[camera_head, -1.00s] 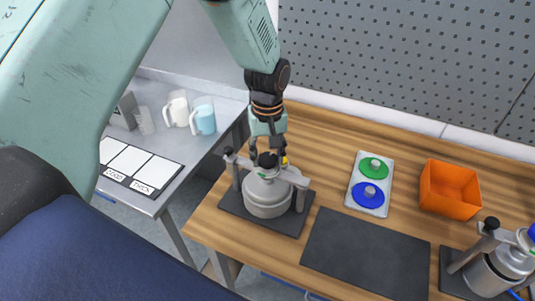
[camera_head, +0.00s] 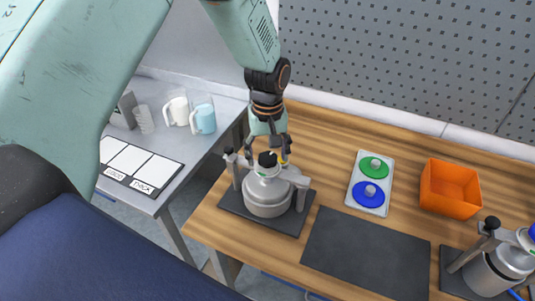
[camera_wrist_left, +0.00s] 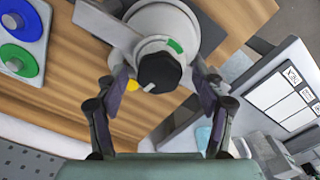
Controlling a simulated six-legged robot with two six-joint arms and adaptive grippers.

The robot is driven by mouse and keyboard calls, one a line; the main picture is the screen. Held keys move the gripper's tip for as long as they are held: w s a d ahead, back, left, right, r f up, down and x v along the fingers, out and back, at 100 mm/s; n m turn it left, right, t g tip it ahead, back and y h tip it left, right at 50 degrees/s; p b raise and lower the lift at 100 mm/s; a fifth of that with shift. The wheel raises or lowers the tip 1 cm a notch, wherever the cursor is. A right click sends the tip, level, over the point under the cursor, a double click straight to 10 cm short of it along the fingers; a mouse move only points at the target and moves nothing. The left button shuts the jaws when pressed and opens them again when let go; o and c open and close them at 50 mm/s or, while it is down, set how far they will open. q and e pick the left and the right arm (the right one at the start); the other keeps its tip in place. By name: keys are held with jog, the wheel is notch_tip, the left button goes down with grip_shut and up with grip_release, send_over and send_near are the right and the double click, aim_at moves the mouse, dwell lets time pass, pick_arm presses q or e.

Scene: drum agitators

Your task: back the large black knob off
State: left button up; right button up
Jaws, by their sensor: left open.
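The large black knob (camera_head: 267,160) sits on top of the grey drum agitator (camera_head: 268,192), between the arms of its metal clamp frame. In the left wrist view the knob (camera_wrist_left: 159,72) is faceted, with a white mark at its edge and a green patch behind it. My left gripper (camera_head: 269,150) is open just above and behind the knob, pointing down. In the left wrist view its two fingers (camera_wrist_left: 159,74) stand apart on either side of the knob, with visible gaps. My right gripper is not in view.
A panel with a green and a blue dial (camera_head: 371,183), an orange bin (camera_head: 449,188) and a dark mat (camera_head: 367,252) lie to the right. A second agitator (camera_head: 498,265) stands at far right. Mugs (camera_head: 190,114) and labelled cards (camera_head: 140,167) are on the left table.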

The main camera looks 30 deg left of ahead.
aim_at(268, 157)
pick_arm(q)
notch_tip(268, 157, up, 12)
dwell(0.4)
jog(key=shift+w+f, duration=0.15)
jog(key=shift+f, duration=0.1)
